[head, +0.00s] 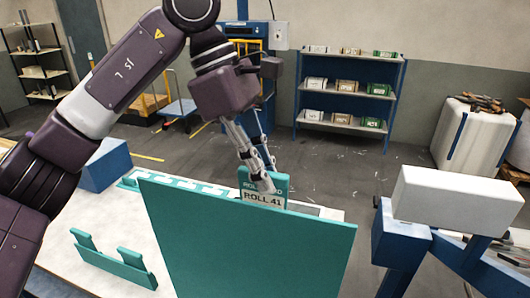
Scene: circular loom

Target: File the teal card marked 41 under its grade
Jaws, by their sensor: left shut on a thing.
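The teal card marked ROLL 41 (248,202) stands upright behind the top edge of a large teal panel (250,245), which hides its lower part. My left gripper (262,182) reaches down from above and is shut on the card's upper part. Another teal card (246,176) with a partly covered ROLL label shows directly behind it. I cannot tell whether the held card touches it. No grade markings can be read. My right gripper is not in view.
A white table (85,238) carries a teal slotted piece (110,260) at front left and a teal toothed strip (190,183) behind the panel. A blue block (104,165) stands at left. A white box on blue supports (455,197) is at right. Blue shelves (345,95) stand behind.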

